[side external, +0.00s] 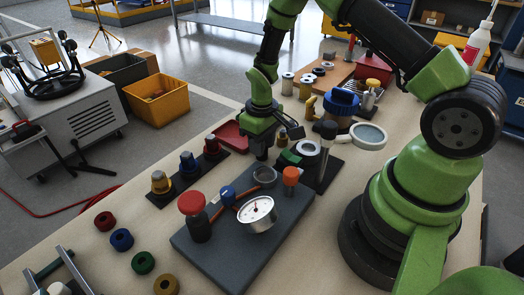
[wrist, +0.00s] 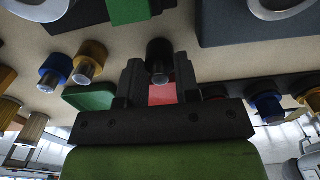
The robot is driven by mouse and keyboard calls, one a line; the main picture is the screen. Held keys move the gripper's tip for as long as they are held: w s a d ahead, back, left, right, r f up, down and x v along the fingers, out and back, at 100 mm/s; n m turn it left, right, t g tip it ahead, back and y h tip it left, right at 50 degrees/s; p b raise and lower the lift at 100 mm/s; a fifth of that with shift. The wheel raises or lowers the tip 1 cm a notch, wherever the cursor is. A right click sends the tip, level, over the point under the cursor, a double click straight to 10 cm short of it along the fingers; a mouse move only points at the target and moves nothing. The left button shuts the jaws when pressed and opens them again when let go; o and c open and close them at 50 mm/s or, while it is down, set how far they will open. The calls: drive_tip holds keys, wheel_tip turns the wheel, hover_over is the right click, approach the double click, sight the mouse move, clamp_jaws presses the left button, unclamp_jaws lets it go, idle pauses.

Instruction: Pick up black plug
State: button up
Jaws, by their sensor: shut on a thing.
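The black plug (wrist: 159,55) is a short dark cylinder with a pale metal end, and it shows between my two fingers in the wrist view. My gripper (wrist: 159,82) is shut on it. In the side view my gripper (side external: 261,146) points down above the back edge of the dark panel, beside the rack of coloured knobs. The plug is hard to make out there, dark against the dark fingers.
The grey panel (side external: 215,262) carries a red button (side external: 192,203), a gauge (side external: 257,211) and an orange knob (side external: 291,176). Coloured rings, including a green one (side external: 143,262), lie at the front left. A magnifier (side external: 369,135) stands right.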

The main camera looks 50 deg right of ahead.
drive_tip(key=shift+r, duration=2.9)
